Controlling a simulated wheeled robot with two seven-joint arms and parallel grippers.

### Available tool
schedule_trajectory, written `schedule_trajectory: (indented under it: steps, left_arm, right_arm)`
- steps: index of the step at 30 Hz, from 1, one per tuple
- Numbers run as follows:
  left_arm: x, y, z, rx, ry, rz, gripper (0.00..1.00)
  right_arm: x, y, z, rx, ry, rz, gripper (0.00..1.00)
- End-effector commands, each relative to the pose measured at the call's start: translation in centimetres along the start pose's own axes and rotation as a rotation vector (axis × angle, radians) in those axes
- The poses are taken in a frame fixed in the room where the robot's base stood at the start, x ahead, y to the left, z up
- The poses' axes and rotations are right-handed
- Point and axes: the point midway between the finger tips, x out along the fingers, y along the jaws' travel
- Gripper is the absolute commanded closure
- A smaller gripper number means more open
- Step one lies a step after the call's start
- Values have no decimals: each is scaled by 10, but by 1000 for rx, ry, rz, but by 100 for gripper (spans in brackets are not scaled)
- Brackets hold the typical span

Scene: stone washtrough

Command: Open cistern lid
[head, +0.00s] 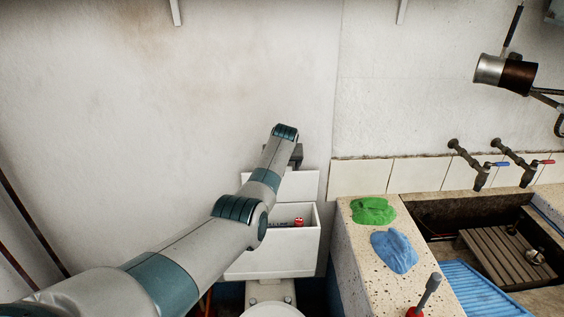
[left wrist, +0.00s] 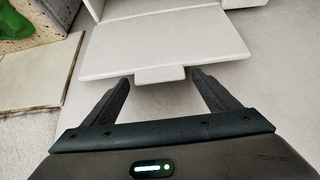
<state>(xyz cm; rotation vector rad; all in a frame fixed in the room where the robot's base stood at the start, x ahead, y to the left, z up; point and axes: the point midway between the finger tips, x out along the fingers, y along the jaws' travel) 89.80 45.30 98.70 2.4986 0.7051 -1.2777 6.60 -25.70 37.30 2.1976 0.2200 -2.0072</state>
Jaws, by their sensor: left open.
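The white cistern (head: 270,262) stands against the wall in the head view, and its top is open, with a red part visible inside. Its white lid (head: 308,186) stands raised behind the opening, close to the wall. In the left wrist view, the lid (left wrist: 165,40) has a small tab (left wrist: 160,75) on its near edge. My left gripper (left wrist: 160,82) is open, with its fingertips on either side of the tab and gaps between. In the head view my left gripper (head: 297,155) is mostly hidden behind my arm, at the lid's upper edge. My right gripper is not in view.
A speckled stone ledge (head: 350,258) right of the cistern carries a green cloth (head: 373,211) and a blue cloth (head: 394,251). Beyond it are the trough (head: 440,232) and two wall taps (head: 482,178). A toilet (head: 272,310) is below the cistern. The left wall is clear.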

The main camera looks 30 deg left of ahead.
Motion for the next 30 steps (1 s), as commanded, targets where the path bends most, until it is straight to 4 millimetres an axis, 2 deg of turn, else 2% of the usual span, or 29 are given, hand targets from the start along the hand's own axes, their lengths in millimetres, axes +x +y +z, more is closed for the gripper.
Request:
schedule_trajectory:
  steps: [7, 14, 23, 30]
  left_arm:
    - [-6, 1, 0, 0, -1, 0, 19]
    - [-22, 1, 0, 0, 1, 1, 19]
    - [-57, 1, 1, -1, 1, 2, 19]
    - [-92, 1, 1, -1, 3, 1, 19]
  right_arm:
    - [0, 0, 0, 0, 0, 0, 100]
    - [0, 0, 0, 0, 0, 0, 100]
    - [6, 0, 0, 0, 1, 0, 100]
    - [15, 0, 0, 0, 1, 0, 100]
